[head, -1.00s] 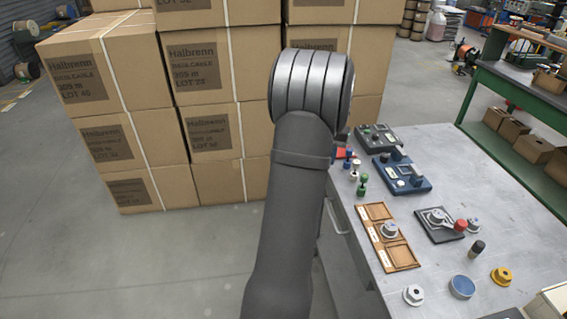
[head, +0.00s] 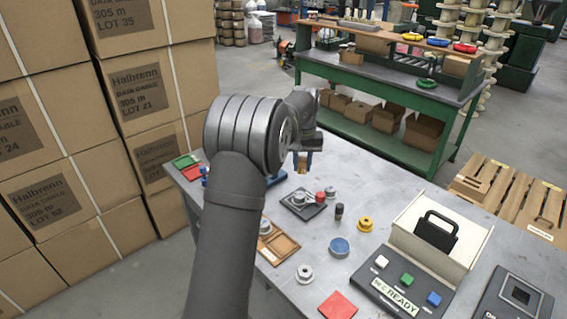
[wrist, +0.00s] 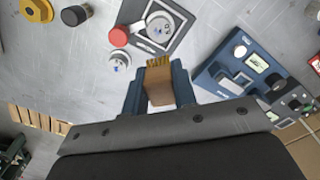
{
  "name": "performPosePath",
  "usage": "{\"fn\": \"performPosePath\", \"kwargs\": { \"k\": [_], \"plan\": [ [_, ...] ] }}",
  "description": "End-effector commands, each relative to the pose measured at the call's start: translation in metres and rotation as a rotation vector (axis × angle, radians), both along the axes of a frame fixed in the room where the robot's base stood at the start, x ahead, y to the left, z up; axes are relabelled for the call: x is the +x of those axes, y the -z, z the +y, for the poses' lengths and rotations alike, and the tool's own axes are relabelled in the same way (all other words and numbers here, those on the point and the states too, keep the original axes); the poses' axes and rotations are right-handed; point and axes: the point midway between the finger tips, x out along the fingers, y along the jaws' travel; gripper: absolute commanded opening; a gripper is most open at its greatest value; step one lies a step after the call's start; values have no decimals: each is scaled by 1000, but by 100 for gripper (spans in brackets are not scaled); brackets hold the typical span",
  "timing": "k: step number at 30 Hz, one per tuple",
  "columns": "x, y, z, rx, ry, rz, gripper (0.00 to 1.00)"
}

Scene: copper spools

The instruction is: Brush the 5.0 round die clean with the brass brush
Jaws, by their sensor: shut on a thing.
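My gripper (wrist: 158,88) has blue fingers shut on a brush (wrist: 157,72) with a wooden block and brass bristles. In the head view the gripper (head: 306,150) hangs over the bench, with the wooden part of the brush (head: 308,164) below it. A silver round die (wrist: 165,22) sits in a dark square holder (wrist: 150,45) beyond the bristles. Another silver piece (wrist: 120,60) stands left of the brush. Silver round pieces also show in the wooden tray (head: 262,244) and on the bench front (head: 304,273). I cannot read which is the 5.0 die.
A red knob (head: 320,197), a black-topped cylinder (head: 338,211), a yellow flanged piece (head: 365,223) and a blue round pad (head: 339,247) stand nearby. A blue instrument (wrist: 245,65) is right in the wrist view. A READY machine (head: 405,285) occupies the front right. Cartons stand left.

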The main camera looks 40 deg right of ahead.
Motion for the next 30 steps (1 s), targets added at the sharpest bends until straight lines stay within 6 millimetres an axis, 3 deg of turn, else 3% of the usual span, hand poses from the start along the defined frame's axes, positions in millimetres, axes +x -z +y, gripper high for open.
{"fn": "performPosePath", "kwargs": {
  "k": [18,30],
  "plan": [
    [0,53,0,0,0,0,4],
    [0,58,0,-1,0,-1,4]
  ]
}}
